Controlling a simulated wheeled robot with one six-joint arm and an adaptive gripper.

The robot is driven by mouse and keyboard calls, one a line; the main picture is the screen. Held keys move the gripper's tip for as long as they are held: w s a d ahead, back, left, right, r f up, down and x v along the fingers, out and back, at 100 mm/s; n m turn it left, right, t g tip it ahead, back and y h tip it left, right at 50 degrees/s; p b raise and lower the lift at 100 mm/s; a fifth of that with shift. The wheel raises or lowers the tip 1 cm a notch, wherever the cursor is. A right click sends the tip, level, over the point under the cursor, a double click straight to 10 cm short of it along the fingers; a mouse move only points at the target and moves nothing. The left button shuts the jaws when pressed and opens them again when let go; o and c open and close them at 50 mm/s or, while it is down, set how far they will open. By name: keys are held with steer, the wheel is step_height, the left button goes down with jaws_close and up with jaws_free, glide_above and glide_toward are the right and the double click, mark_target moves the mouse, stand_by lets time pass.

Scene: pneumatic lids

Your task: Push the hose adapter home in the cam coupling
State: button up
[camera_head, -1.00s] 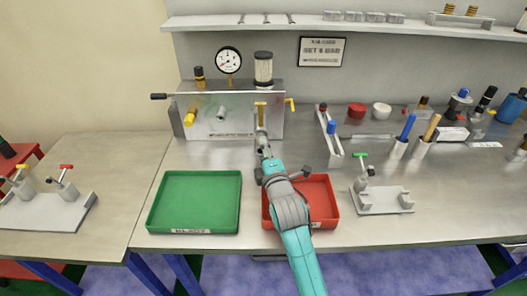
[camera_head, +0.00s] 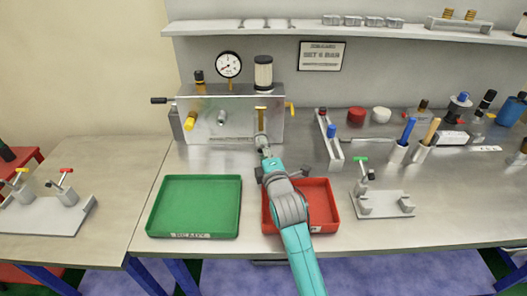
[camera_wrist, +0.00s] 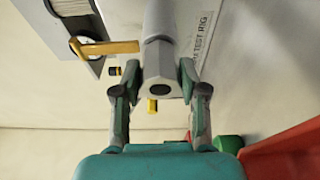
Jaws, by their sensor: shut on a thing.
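My gripper (camera_wrist: 159,82) is shut on the hose adapter (camera_wrist: 158,66), a grey hexagonal piece with a dark bore facing the wrist camera. One finger presses on each side of it. The adapter is in line with the grey cam coupling (camera_wrist: 158,22) at the rig's front. I cannot tell how deep it sits in there. A yellow lever (camera_wrist: 106,48) sticks out to the left of the coupling in the wrist view. In the head view my gripper (camera_head: 264,149) is in front of the right part of the rig, below an upright yellow lever (camera_head: 260,112).
The metal test rig (camera_head: 225,103) carries a gauge (camera_head: 228,64) and a filter (camera_head: 263,73). A green tray (camera_head: 194,205) lies front left and a red tray (camera_head: 322,207) under my arm. A clamp fixture (camera_head: 384,204) stands to the right. Bare bench shows between rig and green tray.

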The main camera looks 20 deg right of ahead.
steer(key=shift+w, duration=0.3)
steer(key=o, duration=1.2)
steer(key=shift+d, duration=0.1)
steer(key=shift+s+f, duration=0.15)
steer(key=shift+s, duration=0.35)
steer(key=shift+s+a, duration=0.15)
steer(key=shift+s, duration=1.25)
steer(key=shift+s+a, duration=0.1)
steer(key=shift+s, duration=1.5)
